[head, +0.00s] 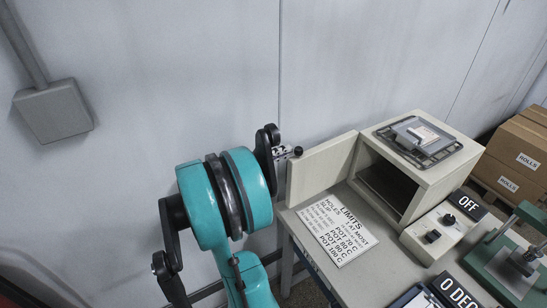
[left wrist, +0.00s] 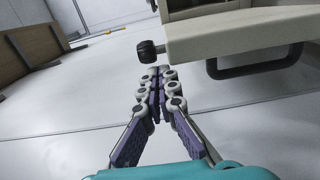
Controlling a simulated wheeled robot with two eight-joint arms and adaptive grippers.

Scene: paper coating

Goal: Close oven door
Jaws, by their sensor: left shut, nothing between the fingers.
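The oven (head: 435,178) is a beige box on the bench, with a dark opening in its front. Its beige door (head: 320,170) stands open, swung out to the left from the opening. My left gripper (head: 284,153) is at the door's free left edge, shut and empty. A small black knob (head: 298,151) shows at that edge by the fingertips. In the left wrist view, the shut fingers (left wrist: 159,72) point at a black knob (left wrist: 150,51) on a beige slab (left wrist: 235,35); I cannot tell whether they touch. My right gripper is not in view.
A rack with a small tray (head: 424,138) lies on the oven. A LIMITS sign (head: 337,232), an OFF control box (head: 440,232) and a green press (head: 505,262) are on the bench (head: 375,275). Boxes (head: 515,157) stand at right. A wall is behind.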

